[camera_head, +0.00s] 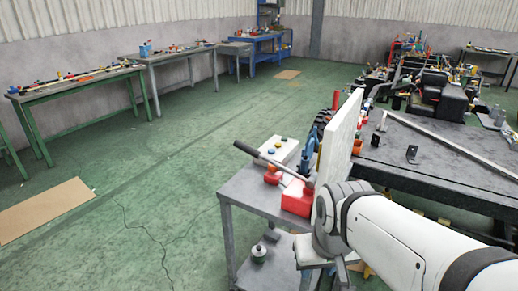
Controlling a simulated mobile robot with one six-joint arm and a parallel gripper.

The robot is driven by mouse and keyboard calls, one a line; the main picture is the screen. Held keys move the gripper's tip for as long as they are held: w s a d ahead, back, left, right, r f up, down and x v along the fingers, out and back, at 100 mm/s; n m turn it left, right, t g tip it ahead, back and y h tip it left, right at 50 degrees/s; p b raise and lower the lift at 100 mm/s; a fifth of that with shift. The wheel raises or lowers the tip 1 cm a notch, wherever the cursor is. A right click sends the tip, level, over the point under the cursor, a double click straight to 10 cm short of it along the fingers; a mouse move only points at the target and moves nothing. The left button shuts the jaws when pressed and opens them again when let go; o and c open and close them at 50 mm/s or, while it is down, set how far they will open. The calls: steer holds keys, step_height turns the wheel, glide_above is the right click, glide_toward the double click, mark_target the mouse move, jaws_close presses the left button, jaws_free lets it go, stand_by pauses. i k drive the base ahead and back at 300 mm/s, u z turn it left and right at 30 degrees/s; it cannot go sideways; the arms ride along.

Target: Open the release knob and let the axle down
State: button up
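My white arm reaches in from the lower right. Its grey wrist and end (325,240) are over the right side of a small grey metal table. My gripper's fingers cannot be made out. On the table, a red block (297,199) stands just left of my wrist, and a grey lever with a dark grip (250,150) slants up and left from near it. A white box (278,149) with coloured buttons stands behind the lever. I cannot tell which part is the release knob. No axle can be made out clearly.
A white upright panel (341,137) stands close behind my wrist. A dark workbench (430,158) with brackets and a long bar is to the right. A small dark and white item (258,253) is on the table's lower shelf. The green floor at left is mostly free.

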mark_target(273, 169)
steer(key=z, duration=0.05)
steer(key=i, duration=1)
steer(key=u, duration=0.05)
